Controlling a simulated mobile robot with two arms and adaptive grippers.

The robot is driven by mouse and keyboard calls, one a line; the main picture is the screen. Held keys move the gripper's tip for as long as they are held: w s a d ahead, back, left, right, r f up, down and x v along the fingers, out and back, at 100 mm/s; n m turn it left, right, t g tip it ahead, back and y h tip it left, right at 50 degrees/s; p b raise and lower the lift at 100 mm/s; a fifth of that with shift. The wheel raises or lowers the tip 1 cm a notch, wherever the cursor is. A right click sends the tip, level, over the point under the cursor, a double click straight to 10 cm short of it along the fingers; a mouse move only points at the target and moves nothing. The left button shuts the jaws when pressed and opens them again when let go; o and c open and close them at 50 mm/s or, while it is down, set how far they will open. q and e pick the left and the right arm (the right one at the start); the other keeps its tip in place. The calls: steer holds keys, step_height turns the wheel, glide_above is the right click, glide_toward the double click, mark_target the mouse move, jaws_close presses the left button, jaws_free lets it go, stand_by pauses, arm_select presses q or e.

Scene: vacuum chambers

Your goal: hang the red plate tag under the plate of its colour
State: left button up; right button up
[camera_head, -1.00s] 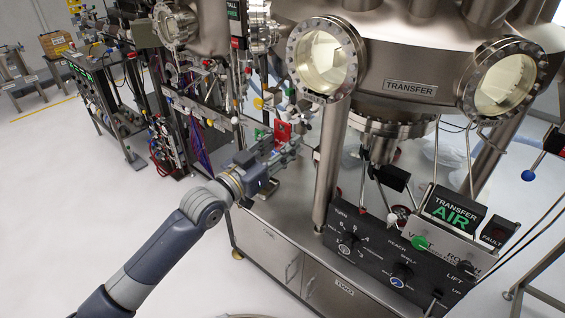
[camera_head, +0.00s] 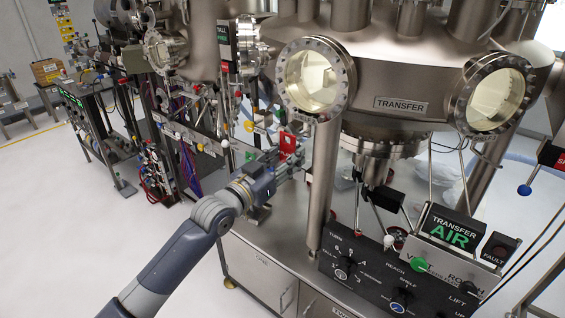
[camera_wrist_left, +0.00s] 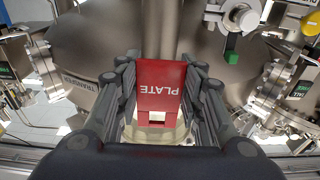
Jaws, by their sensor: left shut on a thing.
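The red plate tag (camera_wrist_left: 160,85) is held between the fingers of my left gripper (camera_wrist_left: 160,100), with its white word PLATE upside down in the left wrist view. In the head view the tag (camera_head: 287,143) shows at the end of my left gripper (camera_head: 288,164), which is shut on it. It is held in the air left of the steel column under the transfer chamber. I cannot make out a red plate with a place to hang under it. My right gripper is not in view.
The transfer chamber (camera_head: 400,75) with round windows stands above and to the right. The steel column (camera_head: 321,190) is close to the right of my gripper. A black control panel (camera_head: 365,270) is at lower right. A green tag (camera_head: 250,156) shows behind my gripper.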

arm_select(q)
steer(key=w+d+b, duration=0.1)
steer(key=w, duration=0.1)
steer(key=w+d+f+b, duration=0.1)
steer(key=w+d+b, duration=0.1)
steer(key=shift+f, duration=0.1)
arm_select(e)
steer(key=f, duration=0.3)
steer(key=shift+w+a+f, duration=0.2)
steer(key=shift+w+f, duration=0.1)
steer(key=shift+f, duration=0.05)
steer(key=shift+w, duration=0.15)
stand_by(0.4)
arm_select(q)
steer(key=o, duration=1)
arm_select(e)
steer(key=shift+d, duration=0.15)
